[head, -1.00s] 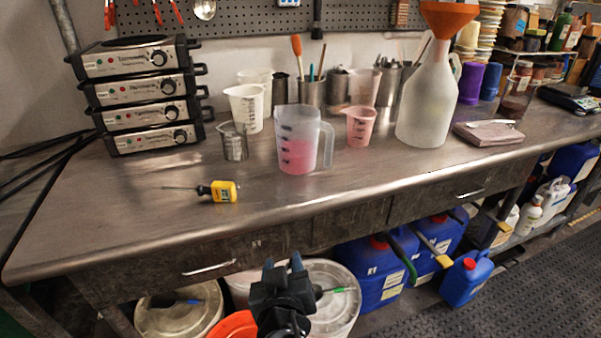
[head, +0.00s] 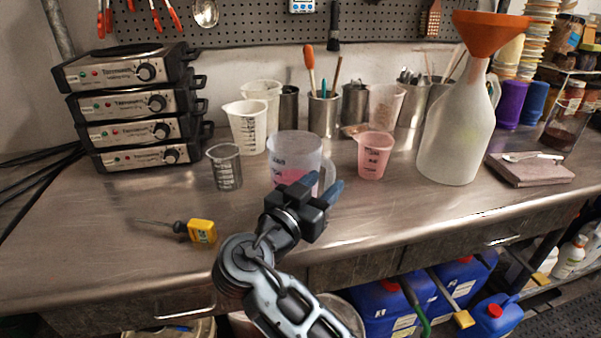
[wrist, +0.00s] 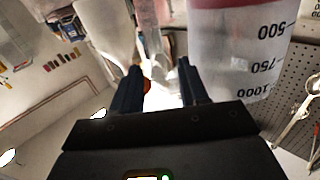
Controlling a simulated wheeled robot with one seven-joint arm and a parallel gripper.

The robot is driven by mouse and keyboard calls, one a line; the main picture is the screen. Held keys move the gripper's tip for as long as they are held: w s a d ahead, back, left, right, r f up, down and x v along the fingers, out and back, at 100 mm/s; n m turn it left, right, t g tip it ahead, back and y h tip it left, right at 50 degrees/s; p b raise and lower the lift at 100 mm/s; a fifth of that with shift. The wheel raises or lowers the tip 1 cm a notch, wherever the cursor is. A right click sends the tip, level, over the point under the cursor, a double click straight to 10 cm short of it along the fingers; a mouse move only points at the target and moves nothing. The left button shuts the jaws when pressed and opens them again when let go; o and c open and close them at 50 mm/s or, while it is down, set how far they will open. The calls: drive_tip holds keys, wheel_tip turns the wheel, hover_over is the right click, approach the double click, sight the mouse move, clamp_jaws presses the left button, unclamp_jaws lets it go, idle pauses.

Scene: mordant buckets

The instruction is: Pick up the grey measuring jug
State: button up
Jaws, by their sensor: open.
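A small grey, see-through measuring jug (head: 225,170) with dark marks stands upright on the bench, left of a larger clear jug (head: 292,147) with pink liquid. My gripper (head: 321,184) is open, its two blue fingers apart, in front of the larger jug and overlapping its lower part and handle. The grey jug is to the left of my gripper, apart from it. In the wrist view, the larger jug (wrist: 235,60), with marks 500, 750 and 1000, fills the upper right beside the open fingers (wrist: 160,82). I cannot make out the grey jug there.
A yellow-handled screwdriver (head: 200,231) lies at the front left. White jugs (head: 247,127) stand behind the grey jug, and a pink jug (head: 374,158) and funnel-topped bottle (head: 455,130) are to the right. Stacked hotplates (head: 140,155) are at the left. The front left bench is mostly clear.

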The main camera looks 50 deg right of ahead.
drive_tip(key=d, duration=0.1)
drive_tip(key=d+p, duration=0.1)
drive_tip(key=d, duration=0.3)
drive_tip(key=shift+w, duration=0.3)
clamp_jaws()
idle(0.4)
